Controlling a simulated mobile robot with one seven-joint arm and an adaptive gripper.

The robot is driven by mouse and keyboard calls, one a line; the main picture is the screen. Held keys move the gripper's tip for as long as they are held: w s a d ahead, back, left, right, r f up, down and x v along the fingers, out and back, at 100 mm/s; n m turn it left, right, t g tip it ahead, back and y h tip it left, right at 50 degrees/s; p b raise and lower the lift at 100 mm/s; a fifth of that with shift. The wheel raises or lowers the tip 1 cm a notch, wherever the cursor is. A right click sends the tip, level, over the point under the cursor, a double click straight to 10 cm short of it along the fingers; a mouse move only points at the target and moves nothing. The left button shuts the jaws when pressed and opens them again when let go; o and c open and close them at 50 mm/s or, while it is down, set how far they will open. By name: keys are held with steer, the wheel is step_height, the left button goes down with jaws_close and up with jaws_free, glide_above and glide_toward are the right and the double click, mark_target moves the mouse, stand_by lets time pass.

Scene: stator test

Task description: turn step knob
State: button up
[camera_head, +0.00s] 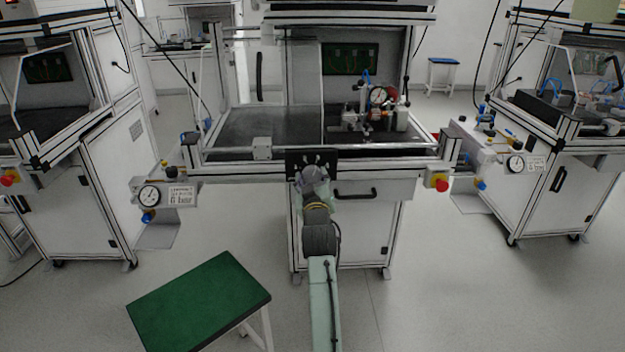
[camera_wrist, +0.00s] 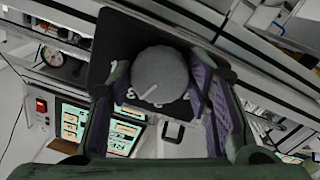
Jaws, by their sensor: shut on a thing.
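The step knob (camera_wrist: 160,76) is a round grey knob with a light pointer line, on a black plate with white numerals (camera_wrist: 108,48). In the wrist view my gripper (camera_wrist: 160,90) has one finger on each side of the knob and is shut on it. The pointer line slants toward the lower left of the picture. Some numerals are hidden by the fingers. In the head view the black plate (camera_head: 292,158) is on the front of the middle workstation, and my arm reaches up to it and hides most of the knob.
The middle workstation has a dark worktop (camera_head: 270,128) with a test fixture and gauge (camera_head: 378,96). A drawer handle (camera_head: 356,193) is just right of my arm. A green-topped stool (camera_head: 200,300) stands at the lower left. A red button (camera_head: 441,184) is at the right front corner.

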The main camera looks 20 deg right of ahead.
steer(key=m, duration=0.4)
steer(key=shift+a+p, duration=0.15)
steer(key=shift+p, duration=0.15)
steer(key=m+p, duration=0.1)
steer(key=m, duration=0.4)
stand_by(0.6)
steer(key=o, duration=1.1)
steer(key=shift+o, duration=0.2)
steer(key=v, duration=1.2)
